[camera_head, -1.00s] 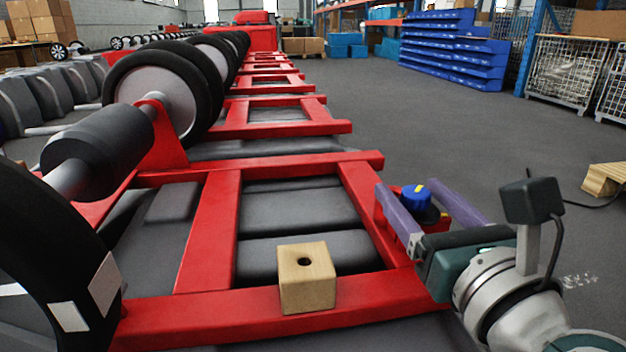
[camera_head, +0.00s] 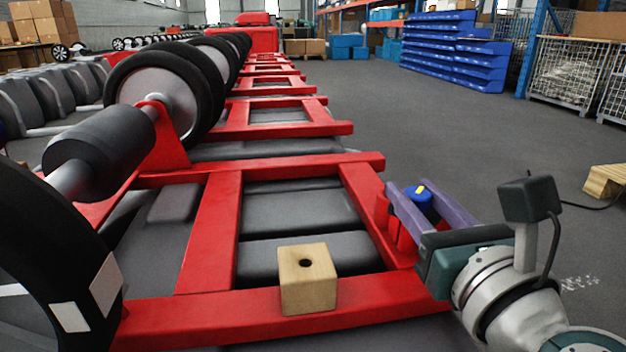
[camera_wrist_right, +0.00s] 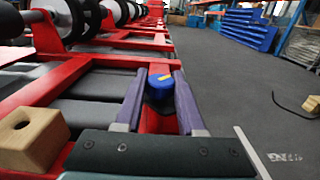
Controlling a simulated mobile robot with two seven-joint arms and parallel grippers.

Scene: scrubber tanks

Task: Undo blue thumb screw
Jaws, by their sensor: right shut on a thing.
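The blue thumb screw (camera_head: 419,200) has a yellow mark on top and sits upright at the right side of the red frame. It also shows in the right wrist view (camera_wrist_right: 160,90). My right gripper (camera_head: 414,188) reaches in from the lower right, its two purple fingers on either side of the screw and shut on it. In the right wrist view the fingers (camera_wrist_right: 160,76) flank the blue head closely. The lower part of the screw is hidden by the fingers and red parts. My left gripper is not in view.
The red frame (camera_head: 208,240) fills the middle, with a wooden block with a hole (camera_head: 307,281) on its front bar. Large black wheels (camera_head: 150,90) stand at the left. The grey floor (camera_head: 430,125) to the right is mostly clear, with a wooden piece (camera_head: 604,181) at the far right.

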